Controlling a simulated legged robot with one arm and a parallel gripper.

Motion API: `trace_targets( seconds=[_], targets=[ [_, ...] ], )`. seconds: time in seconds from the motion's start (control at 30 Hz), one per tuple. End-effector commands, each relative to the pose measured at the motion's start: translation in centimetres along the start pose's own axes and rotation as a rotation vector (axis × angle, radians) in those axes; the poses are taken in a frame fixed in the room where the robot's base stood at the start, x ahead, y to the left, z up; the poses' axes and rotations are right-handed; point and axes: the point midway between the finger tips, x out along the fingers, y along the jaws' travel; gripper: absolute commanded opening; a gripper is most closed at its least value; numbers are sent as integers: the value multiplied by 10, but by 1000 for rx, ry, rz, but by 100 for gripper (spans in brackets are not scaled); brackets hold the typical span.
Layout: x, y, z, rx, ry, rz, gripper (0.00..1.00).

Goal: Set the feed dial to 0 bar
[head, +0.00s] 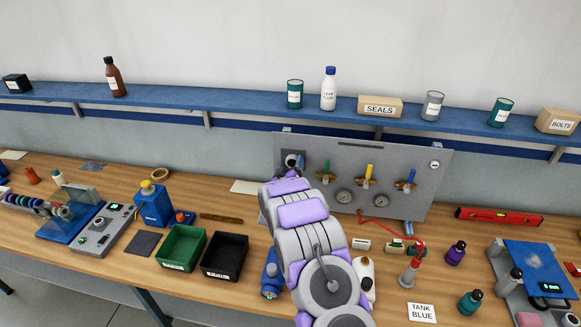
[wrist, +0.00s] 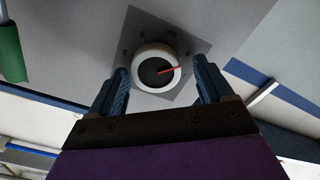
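The feed dial (wrist: 143,68) shows in the wrist view as a round knob with a white rim, a dark face and a red pointer mark. It sits on a grey square plate on the panel. The red mark points to the right and slightly up in that view. My gripper (wrist: 160,88) is open, with one finger on each side of the dial's lower part; I cannot tell whether either finger touches it. In the head view the dial (head: 292,161) shows at the panel's upper left, partly hidden by my arm. The scale marks are too small to read.
A red hose (head: 385,222) runs below. Green (head: 181,249) and black (head: 225,256) bins, bottles and a blue shelf (head: 240,101) surround it.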

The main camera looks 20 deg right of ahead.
Motion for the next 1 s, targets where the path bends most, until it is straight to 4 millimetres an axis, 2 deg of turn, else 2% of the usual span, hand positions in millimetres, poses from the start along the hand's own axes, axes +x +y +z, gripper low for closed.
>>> trace_targets(
  seconds=[0.3,0.47,1.0],
  targets=[
    [-1,1,-1,1,2,2,84],
    [-12,1,-1,1,0,0,84],
    [-93,-1,-1,0,1,-2,84]
  ],
)
